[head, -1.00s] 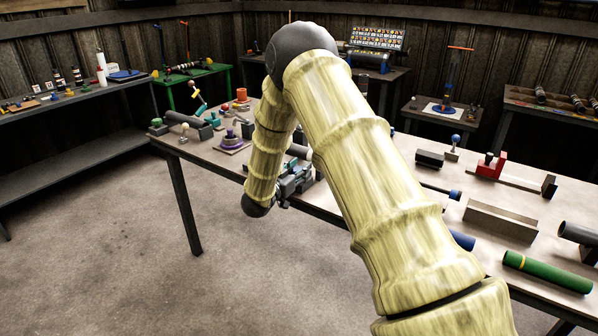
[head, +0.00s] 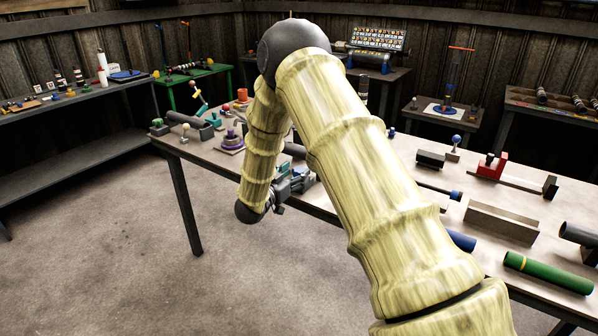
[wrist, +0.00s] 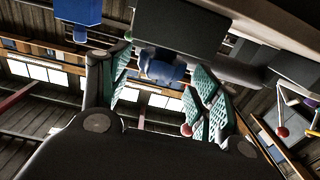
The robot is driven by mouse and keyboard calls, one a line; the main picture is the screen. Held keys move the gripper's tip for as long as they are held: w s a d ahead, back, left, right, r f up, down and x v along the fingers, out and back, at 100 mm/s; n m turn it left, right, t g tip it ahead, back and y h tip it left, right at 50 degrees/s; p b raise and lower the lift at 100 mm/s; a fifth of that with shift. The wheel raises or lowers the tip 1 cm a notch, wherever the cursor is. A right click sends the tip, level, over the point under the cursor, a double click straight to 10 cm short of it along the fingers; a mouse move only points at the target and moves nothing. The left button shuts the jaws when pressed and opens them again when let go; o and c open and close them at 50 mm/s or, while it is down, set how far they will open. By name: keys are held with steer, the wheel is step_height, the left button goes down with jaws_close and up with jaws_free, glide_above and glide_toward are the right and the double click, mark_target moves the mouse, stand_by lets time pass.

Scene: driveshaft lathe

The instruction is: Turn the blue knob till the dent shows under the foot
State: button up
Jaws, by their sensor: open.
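My gripper (head: 294,182) is at the near edge of the long table in the head view, partly hidden by my arm. In the wrist view my gripper (wrist: 160,72) is open, with teal ribbed pads on both fingers. A blue knob (wrist: 162,66) shows between the fingers, below a dark block (wrist: 180,25). I cannot tell whether either pad touches it. In the head view this knob is hidden behind my arm and gripper. I cannot make out the foot or the dent in either view.
Another blue part (wrist: 76,12) is at the upper left of the wrist view. The long table (head: 330,205) holds a purple stepped piece (head: 231,140), a red clamp (head: 491,166) and a green cylinder (head: 547,271). The floor (head: 130,270) in front is clear.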

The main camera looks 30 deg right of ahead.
steer(key=v, duration=0.9)
steer(key=s+a+f+n+t+y, duration=0.1)
steer(key=s+a+f+n+y, duration=0.15)
steer(key=f, duration=0.45)
steer(key=s+a+f+n+y, duration=0.2)
steer(key=s+f+n+y, duration=0.15)
steer(key=f, duration=0.35)
steer(key=s+a+f+n+t+y, duration=0.1)
steer(key=s+a+f+n+y, duration=0.2)
steer(key=f, duration=0.5)
steer(key=s+a+f+n+g+y, duration=0.1)
steer(key=s+a+f+g+y, duration=0.1)
steer(key=s+f, duration=0.45)
steer(key=s+a+f+n+g+y, duration=0.1)
steer(key=s+a+f+y, duration=0.2)
steer(key=s, duration=0.6)
steer(key=s+a+f+n+g+y, duration=0.1)
steer(key=s+a+f+g, duration=0.1)
steer(key=s, duration=1)
steer(key=s+a+f+n+g+y, duration=0.1)
steer(key=s+a+f+g, duration=0.1)
steer(key=s, duration=0.9)
steer(key=shift+s+a+f+g+y, duration=0.25)
steer(key=shift+s+a+g+y, duration=0.15)
steer(key=shift+a+g, duration=0.45)
steer(key=shift+d, duration=0.15)
